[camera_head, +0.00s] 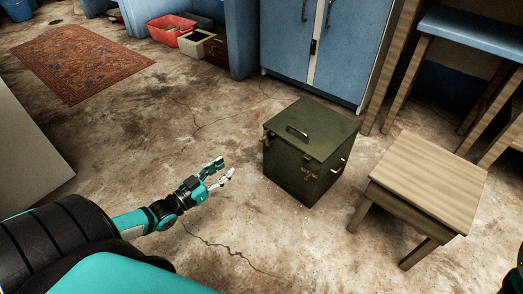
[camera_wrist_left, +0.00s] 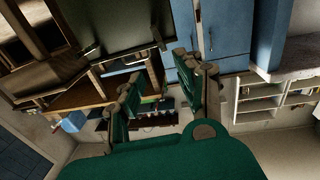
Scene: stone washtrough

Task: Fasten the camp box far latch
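The dark green camp box (camera_head: 325,132) stands closed-lidded on the floor in the head view, with a carry handle (camera_head: 297,132) on its lid. The spread fingers also show in the left wrist view (camera_wrist_left: 168,84). My right gripper is not seen.
A wooden stool (camera_head: 430,180) stands close right of the box, and a blue-topped bench (camera_head: 470,30) is behind it. A blue cabinet (camera_head: 315,40) stands behind the box. A patterned rug (camera_head: 82,62) and a red crate (camera_head: 170,28) lie far left.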

